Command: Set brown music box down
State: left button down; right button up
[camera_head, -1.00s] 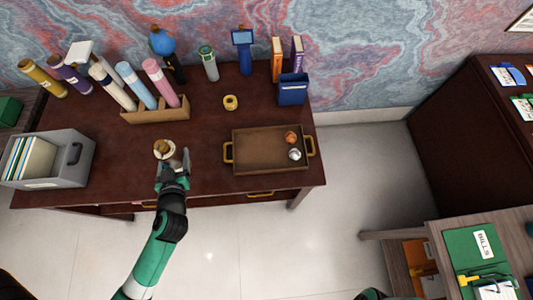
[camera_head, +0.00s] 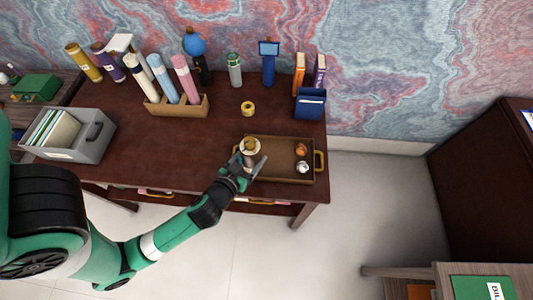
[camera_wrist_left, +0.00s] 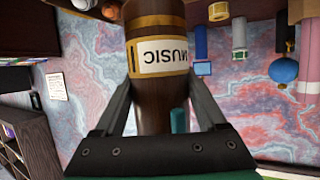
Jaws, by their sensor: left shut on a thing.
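The brown music box (camera_head: 249,147) is a cylinder with a pale top. In the left wrist view the brown music box (camera_wrist_left: 155,75) has a cream label reading MUSIC, upside down in that picture. My left gripper (camera_head: 243,169) is shut around its sides, one finger on each side. In the head view the box appears over the left end of the brown tray (camera_head: 278,174) with yellow handles. I cannot tell whether its base touches the tray. My right gripper is not in view.
An orange-brown item (camera_head: 300,149) and a silver item (camera_head: 302,167) sit in the tray's right half. A yellow tape roll (camera_head: 248,108) lies behind the tray. A rack (camera_head: 178,106) of rolls and a grey file box (camera_head: 88,142) stand left. The desk's middle is clear.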

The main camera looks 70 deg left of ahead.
aim_at(246, 167)
pick_arm(q)
jog(key=shift+w+a+f+b, duration=0.55)
jog(key=shift+w+a+f, duration=0.6)
jog(key=shift+f, duration=0.6)
jog(key=shift+w+a+f+b, duration=0.6)
jog(key=shift+w+a+f, duration=0.5)
jog(key=shift+f, duration=0.65)
jog(key=shift+w+a+f+b, duration=0.55)
jog(key=shift+w+a+f, duration=0.6)
jog(key=shift+f, duration=0.6)
jog(key=shift+s+a, duration=0.1)
jog(key=shift+a, duration=0.05)
jog(key=shift+f, duration=0.1)
grip_release()
jog(key=v, duration=1.2)
jog(key=shift+s, duration=0.1)
